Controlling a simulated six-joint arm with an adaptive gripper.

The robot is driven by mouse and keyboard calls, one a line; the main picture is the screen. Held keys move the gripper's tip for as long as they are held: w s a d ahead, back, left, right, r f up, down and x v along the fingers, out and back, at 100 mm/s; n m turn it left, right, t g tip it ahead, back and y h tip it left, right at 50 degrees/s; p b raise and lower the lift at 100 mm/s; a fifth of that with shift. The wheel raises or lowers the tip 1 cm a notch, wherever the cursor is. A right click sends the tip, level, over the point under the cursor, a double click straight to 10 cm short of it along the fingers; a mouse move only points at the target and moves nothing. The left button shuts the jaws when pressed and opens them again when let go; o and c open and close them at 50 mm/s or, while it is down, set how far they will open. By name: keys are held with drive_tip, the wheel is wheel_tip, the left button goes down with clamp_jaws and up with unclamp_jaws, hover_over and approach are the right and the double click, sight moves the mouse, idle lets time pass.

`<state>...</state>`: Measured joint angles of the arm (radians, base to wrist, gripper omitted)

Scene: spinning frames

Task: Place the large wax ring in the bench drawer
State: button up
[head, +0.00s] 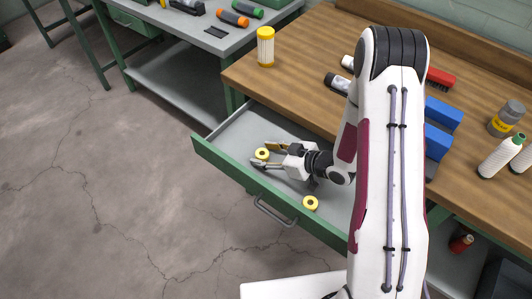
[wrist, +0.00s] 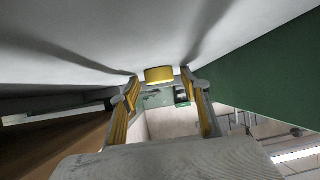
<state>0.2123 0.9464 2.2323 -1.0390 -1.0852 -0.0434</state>
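The green-fronted bench drawer (head: 222,165) is pulled open, with a pale grey floor. Two yellow wax rings with dark centres lie in it. One ring (head: 262,154) is at the tips of my gripper (head: 261,155); the other ring (head: 310,203) is nearer the front panel, right of the gripper. I cannot tell which ring is larger. My gripper is low inside the drawer, its fingers apart. In the wrist view a yellow ring (wrist: 159,74) sits between the fingertips (wrist: 160,76), with a narrow gap visible on each side.
The wooden bench (head: 300,70) carries a yellow-and-white cylinder (head: 265,47), blue blocks (head: 440,115), a red brush (head: 440,77) and white bottles (head: 500,157). A grey side table (head: 215,30) with tools stands at the back left. The drawer's front panel and handle (head: 275,212) border the gripper's space.

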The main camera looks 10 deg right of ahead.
drive_tip(key=shift+r, duration=0.1)
idle(0.3)
drive_tip(key=shift+r, duration=0.1)
drive_tip(key=v, duration=0.5)
drive_tip(key=shift+d+r, duration=0.15)
wheel_tip(320, 180, up, 7)
drive_tip(key=shift+f, duration=0.2)
idle(0.3)
idle(0.8)
